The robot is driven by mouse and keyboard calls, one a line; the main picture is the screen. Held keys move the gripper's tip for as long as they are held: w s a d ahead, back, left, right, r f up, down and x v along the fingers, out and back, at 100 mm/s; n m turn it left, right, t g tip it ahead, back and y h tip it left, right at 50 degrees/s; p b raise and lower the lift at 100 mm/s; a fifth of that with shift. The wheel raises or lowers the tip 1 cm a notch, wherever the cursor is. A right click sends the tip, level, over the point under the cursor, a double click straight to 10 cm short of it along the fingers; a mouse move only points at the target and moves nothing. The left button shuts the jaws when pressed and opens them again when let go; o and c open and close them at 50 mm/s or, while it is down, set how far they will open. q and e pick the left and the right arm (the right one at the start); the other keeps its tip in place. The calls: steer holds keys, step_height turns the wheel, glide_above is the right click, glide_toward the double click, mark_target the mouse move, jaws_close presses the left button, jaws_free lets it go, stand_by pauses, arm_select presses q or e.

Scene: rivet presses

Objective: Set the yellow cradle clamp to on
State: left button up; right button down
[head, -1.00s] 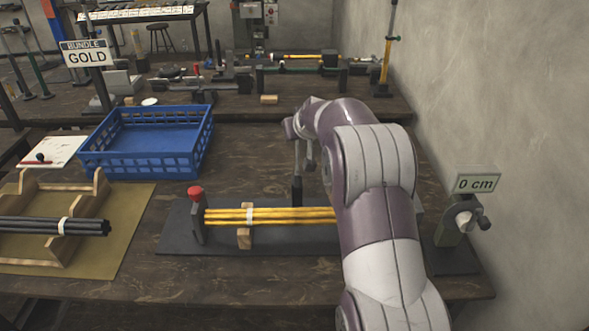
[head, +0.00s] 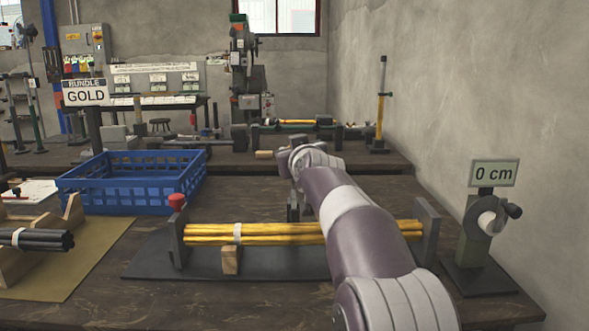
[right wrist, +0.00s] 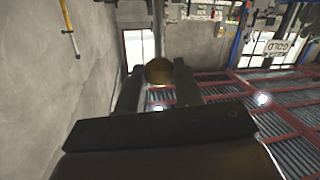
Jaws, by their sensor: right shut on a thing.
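The cradle (head: 178,236) has dark end uprights on a dark base and holds a bundle of yellow rods (head: 205,236) with a white band. A red knob (head: 177,201) tops its left upright. My right arm reaches across the rods. My right gripper (head: 293,211) points down just behind them, partly hidden by the rods. In the right wrist view, a round dull-yellow knob (right wrist: 159,71) sits between my right fingers, which are shut on it. I cannot tell whether this is the clamp's handle, nor the clamp's setting. My left gripper is not in view.
A blue crate (head: 130,200) stands at the back left beside a "GOLD" sign (head: 86,93). Dark rods (head: 36,239) lie in a wooden rack at the left. A stand with a "0 cm" display (head: 493,173) is at the right. A wall borders the right side.

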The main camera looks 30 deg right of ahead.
stand_by(0.4)
steer(key=c, duration=0.8)
jaws_free()
steer(key=shift+s+a, duration=0.1)
steer(key=shift+s, duration=0.05)
steer(key=b+v, duration=0.2)
steer(key=v, duration=1)
steer(key=shift+s+f, duration=0.1)
steer(key=shift+s, duration=0.15)
